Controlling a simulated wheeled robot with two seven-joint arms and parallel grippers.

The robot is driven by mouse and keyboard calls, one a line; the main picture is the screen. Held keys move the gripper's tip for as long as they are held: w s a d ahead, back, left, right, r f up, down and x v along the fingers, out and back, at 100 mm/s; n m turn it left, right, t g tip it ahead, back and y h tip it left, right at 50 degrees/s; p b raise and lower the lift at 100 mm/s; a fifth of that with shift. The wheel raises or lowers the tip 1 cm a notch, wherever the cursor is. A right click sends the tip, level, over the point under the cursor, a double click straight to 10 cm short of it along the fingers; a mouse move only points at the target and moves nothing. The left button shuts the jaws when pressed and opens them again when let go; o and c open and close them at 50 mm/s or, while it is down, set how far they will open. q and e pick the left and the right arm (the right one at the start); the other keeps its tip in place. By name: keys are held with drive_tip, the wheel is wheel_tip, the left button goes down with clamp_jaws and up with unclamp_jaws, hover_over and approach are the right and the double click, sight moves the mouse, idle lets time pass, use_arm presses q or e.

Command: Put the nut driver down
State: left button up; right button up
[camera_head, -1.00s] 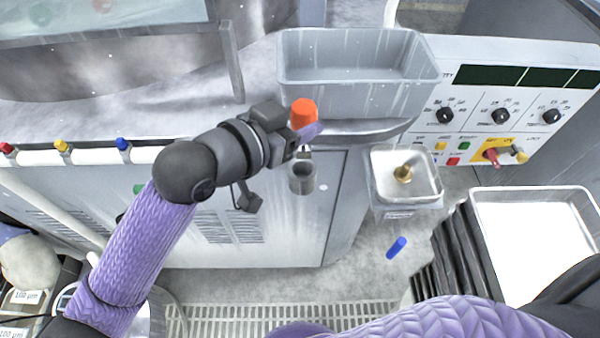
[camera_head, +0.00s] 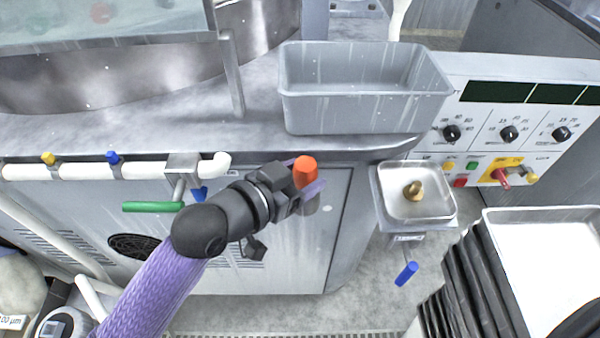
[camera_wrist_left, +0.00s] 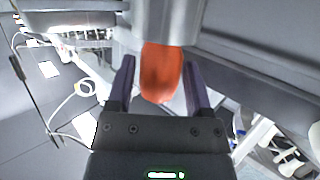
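The nut driver's orange handle (camera_head: 305,170) stands at the front of the machine, at a grey cylindrical holder (camera_head: 311,206) on the cabinet face. The handle also shows in the left wrist view (camera_wrist_left: 161,72), against the mouth of the metal cylinder (camera_wrist_left: 168,22). The driver's shank is hidden. My left gripper (camera_head: 304,178) has its purple fingers spread on both sides of the handle. In the left wrist view a gap shows between the handle and each finger (camera_wrist_left: 160,85). My right gripper is not in view.
A grey bin (camera_head: 365,112) sits on the ledge just above. A metal pan (camera_head: 440,212) with a brass piece (camera_head: 413,190) is at the right. A pipe with a green-handled valve (camera_head: 152,206) runs along the left. A blue-handled item (camera_head: 406,273) is lower right.

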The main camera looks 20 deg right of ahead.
use_arm(q)
drive_tip(key=shift+a+r, duration=0.1)
drive_tip(key=shift+r, duration=0.15)
drive_tip(key=p+v, duration=0.2)
drive_tip(key=v, duration=1)
drive_tip(key=shift+p, duration=0.35)
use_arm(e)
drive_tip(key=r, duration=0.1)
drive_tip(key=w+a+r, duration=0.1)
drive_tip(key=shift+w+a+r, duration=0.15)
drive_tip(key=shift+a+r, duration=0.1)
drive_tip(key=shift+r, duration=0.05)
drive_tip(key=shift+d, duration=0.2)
use_arm(q)
drive_tip(key=shift+f, duration=0.15)
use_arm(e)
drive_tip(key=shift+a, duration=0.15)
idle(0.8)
